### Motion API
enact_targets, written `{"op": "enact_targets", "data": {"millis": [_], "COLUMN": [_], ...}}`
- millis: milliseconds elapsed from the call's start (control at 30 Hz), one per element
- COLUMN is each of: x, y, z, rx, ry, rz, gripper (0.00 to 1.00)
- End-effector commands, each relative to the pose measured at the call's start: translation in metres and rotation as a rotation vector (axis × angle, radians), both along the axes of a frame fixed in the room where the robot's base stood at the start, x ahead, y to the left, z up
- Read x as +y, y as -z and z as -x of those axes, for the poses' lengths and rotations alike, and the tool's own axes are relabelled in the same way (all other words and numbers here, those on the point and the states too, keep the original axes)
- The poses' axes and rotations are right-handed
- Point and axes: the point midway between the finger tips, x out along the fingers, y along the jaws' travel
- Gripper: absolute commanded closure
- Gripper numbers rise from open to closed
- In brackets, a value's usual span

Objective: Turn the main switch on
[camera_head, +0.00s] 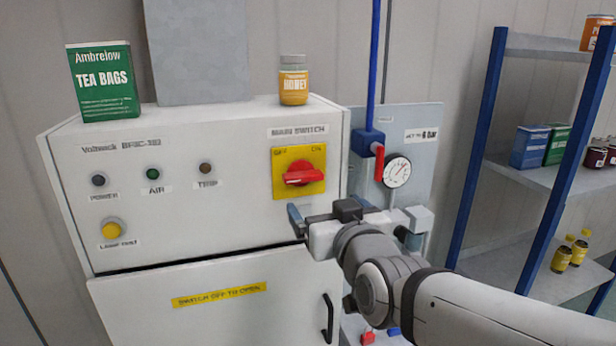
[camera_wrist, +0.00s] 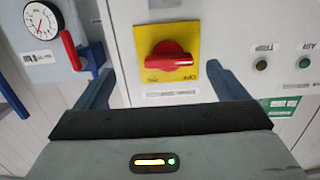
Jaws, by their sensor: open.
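The main switch is a red rotary knob (camera_head: 304,176) on a yellow plate (camera_head: 283,191), on the upper right of a white cabinet's front. The plate is marked OFF at left and ON at right. The knob's handle lies roughly horizontal, slightly tilted. In the wrist view the red knob (camera_wrist: 168,58) and plate appear upside down, beyond and between the fingers. My gripper (camera_head: 320,209) is open and empty, just below and in front of the switch in the head view. I see no contact with the knob. The wrist view shows both fingers of my gripper (camera_wrist: 165,85) spread apart.
A pressure gauge (camera_head: 397,172) and a blue valve with a red lever (camera_head: 379,162) are mounted right of the cabinet. A honey jar (camera_head: 293,82) and a tea box (camera_head: 104,82) stand on top. A cabinet door handle (camera_head: 327,318) is below. A blue shelf (camera_head: 545,170) stands at right.

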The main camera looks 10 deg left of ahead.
Motion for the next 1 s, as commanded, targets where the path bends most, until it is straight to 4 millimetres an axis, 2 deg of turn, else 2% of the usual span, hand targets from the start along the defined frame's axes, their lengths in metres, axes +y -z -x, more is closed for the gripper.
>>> {"op": "enact_targets", "data": {"millis": [100, 200, 700, 1000], "x": [0.012, 0.016, 0.047, 0.052], "y": [-0.014, -0.017, -0.018, -0.016], "z": [0.002, -0.002, -0.055, -0.064], "rx": [-0.051, -0.064, -0.061, -0.064], "ry": [-0.012, -0.011, -0.009, -0.009], "rz": [-0.031, -0.037, -0.038, -0.038], "gripper": [0.07, 0.07, 0.07, 0.07]}}
